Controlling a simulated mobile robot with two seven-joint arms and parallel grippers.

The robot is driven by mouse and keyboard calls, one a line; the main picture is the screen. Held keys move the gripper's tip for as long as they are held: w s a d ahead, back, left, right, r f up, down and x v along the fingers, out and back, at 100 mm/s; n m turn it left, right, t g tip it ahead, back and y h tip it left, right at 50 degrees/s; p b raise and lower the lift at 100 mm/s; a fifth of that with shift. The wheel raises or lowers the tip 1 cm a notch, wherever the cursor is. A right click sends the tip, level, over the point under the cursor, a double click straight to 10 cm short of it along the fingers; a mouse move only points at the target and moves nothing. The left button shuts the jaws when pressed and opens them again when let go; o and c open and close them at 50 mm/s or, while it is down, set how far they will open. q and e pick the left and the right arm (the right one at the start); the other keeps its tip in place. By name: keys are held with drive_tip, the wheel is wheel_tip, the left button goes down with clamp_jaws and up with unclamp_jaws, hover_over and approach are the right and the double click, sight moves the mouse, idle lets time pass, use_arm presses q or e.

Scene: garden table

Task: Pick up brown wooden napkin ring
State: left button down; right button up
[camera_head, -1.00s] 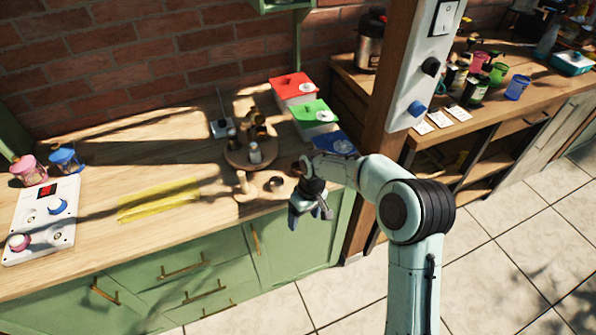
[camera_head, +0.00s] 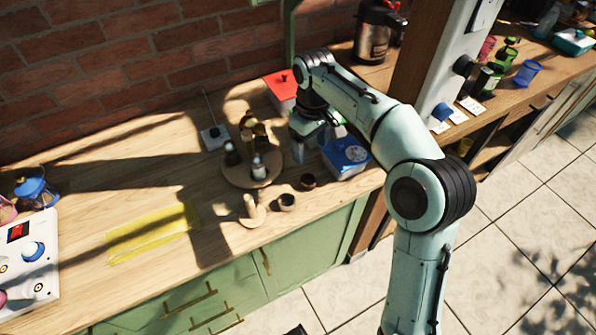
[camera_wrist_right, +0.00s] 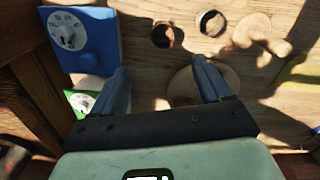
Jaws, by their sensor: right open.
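Two small brown rings stand near the counter's front edge in the head view. The darker one (camera_head: 308,183) is nearer the blue-lidded box; the other (camera_head: 287,203) is beside a pale wooden stand (camera_head: 254,212). Both look like napkin rings, and I cannot tell for sure which is the wooden one. In the right wrist view the darker ring (camera_wrist_right: 155,37) and the other ring (camera_wrist_right: 204,24) lie beyond the fingertips. My right gripper (camera_head: 303,145) is open and empty above the counter, behind the rings; its fingers (camera_wrist_right: 160,72) are apart. My left gripper is not in view.
A round wooden tray (camera_head: 238,178) with several bottles stands left of my right gripper. A yellow translucent sheet (camera_head: 150,235) lies at left.

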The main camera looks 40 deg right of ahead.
drive_tip(key=b, duration=0.1)
approach(309, 179)
drive_tip(key=shift+s+a+f, duration=0.25)
drive_tip(key=shift+s+f, duration=0.1)
drive_tip(key=shift+s, duration=0.15)
drive_tip(key=shift+s+a+f, duration=0.2)
drive_tip(key=shift+s+f, duration=0.15)
drive_tip(key=shift+s, duration=0.1)
drive_tip(key=f, duration=0.2)
drive_tip(key=f+b, duration=0.1)
drive_tip(key=f, duration=0.2)
drive_tip(key=shift+w+a+f, duration=0.1)
drive_tip(key=shift+a+f, duration=0.15)
drive_tip(key=shift+f, duration=0.05)
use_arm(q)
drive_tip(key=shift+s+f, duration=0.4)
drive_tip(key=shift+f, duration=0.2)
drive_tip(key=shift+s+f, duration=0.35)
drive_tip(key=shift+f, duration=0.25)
use_arm(e)
drive_tip(key=c, duration=1.1)
